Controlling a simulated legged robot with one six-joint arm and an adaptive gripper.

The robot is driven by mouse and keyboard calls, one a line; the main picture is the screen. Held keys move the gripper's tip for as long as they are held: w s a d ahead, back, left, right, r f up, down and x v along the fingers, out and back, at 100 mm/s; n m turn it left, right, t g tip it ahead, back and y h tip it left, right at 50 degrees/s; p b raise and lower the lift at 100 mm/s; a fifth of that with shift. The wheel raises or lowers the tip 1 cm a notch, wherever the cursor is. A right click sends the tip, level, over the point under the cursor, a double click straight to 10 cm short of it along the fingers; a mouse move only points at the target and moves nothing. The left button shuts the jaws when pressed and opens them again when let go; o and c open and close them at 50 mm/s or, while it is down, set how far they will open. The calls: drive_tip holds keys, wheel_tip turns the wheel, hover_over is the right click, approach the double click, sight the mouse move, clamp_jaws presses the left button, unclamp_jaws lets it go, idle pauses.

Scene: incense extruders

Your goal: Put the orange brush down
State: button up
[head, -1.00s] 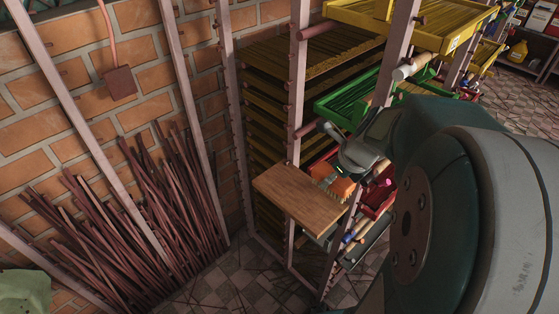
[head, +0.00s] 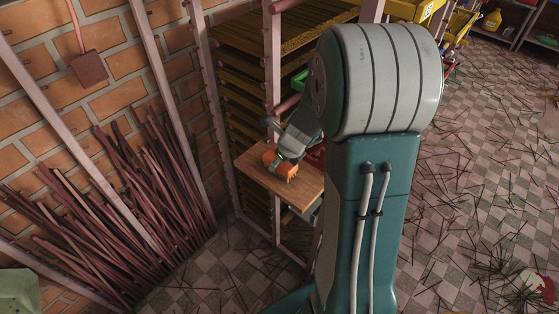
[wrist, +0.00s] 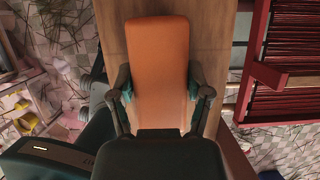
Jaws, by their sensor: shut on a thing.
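The orange brush (wrist: 158,55) is between the two fingers of my gripper (wrist: 160,85) in the wrist view, with the wooden board behind it. In the head view the orange brush (head: 270,160) shows over the wooden board (head: 300,188), at the end of my gripper (head: 285,150). My gripper is shut on the brush. Whether the brush touches the board or hangs just above it, I cannot tell. Part of the brush is hidden by my gripper.
The board juts from a rack (head: 270,60) of yellow trays (head: 232,95). Many thin sticks (head: 130,210) lean against the brick wall at left. A red rack part (wrist: 275,75) stands right of the board in the wrist view.

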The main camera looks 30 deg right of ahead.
drive_tip(key=o, duration=1)
drive_tip(key=v, duration=1.2)
drive_tip(key=s+a+r+n, duration=0.3)
drive_tip(key=s+a+n, duration=0.1)
drive_tip(key=n, duration=0.6)
drive_tip(key=s+a+r+n+h, duration=0.1)
drive_tip(key=s+a+r+n, duration=0.2)
drive_tip(key=n, duration=0.8)
drive_tip(key=s+a+r+n+t, duration=0.1)
drive_tip(key=s+a+r+n, duration=0.2)
drive_tip(key=s+a+n, duration=0.4)
drive_tip(key=shift+s+a+r+n+h, duration=0.1)
drive_tip(key=shift+s+n+h, duration=0.1)
drive_tip(key=shift+n, duration=0.8)
drive_tip(key=shift+s+a+r+n+h, duration=0.1)
drive_tip(key=shift+s+n, duration=0.1)
drive_tip(key=shift+n, duration=0.8)
